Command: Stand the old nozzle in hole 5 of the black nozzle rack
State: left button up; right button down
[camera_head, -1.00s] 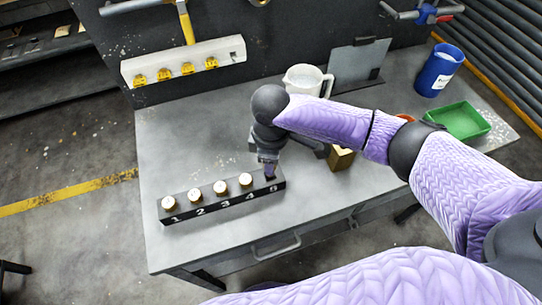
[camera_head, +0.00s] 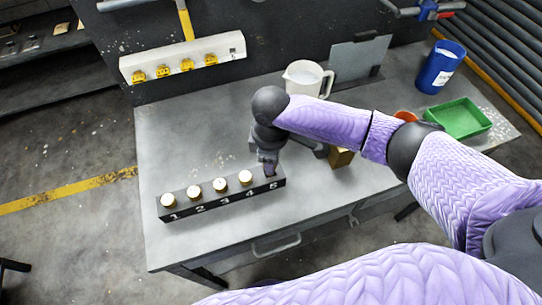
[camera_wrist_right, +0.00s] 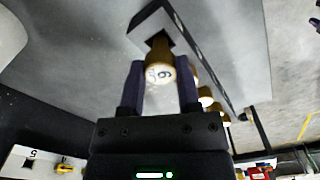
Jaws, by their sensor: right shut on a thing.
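The black nozzle rack (camera_head: 222,205) lies on the grey bench, with holes numbered 1 to 5 along its front. Holes 1 to 4 each hold a white-topped brass nozzle. My right gripper (camera_head: 269,170) is at the right end of the rack, over hole 5, and hides that hole in the head view. In the right wrist view, my right gripper (camera_wrist_right: 160,88) is shut on the old nozzle (camera_wrist_right: 160,72), a brass piece with a marked pale top. Its far end meets a dark square opening in the rack (camera_wrist_right: 215,40). I cannot tell how deep it sits. My left gripper is out of view.
A white jug (camera_head: 304,78), a grey panel (camera_head: 358,60), a brass block (camera_head: 340,158), a green tray (camera_head: 461,120) and a blue cup (camera_head: 440,68) stand right of or behind the rack. A white holder (camera_head: 183,60) with yellow pieces is behind.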

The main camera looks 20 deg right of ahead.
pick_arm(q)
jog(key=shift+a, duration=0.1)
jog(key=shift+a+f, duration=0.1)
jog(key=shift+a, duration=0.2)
pick_arm(e)
jog(key=shift+f, duration=0.15)
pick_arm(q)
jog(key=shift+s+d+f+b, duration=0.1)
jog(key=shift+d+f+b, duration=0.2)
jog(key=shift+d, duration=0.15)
pick_arm(e)
jog(key=shift+f, duration=0.75)
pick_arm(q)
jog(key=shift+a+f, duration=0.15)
pick_arm(e)
jog(key=shift+f, duration=0.5)
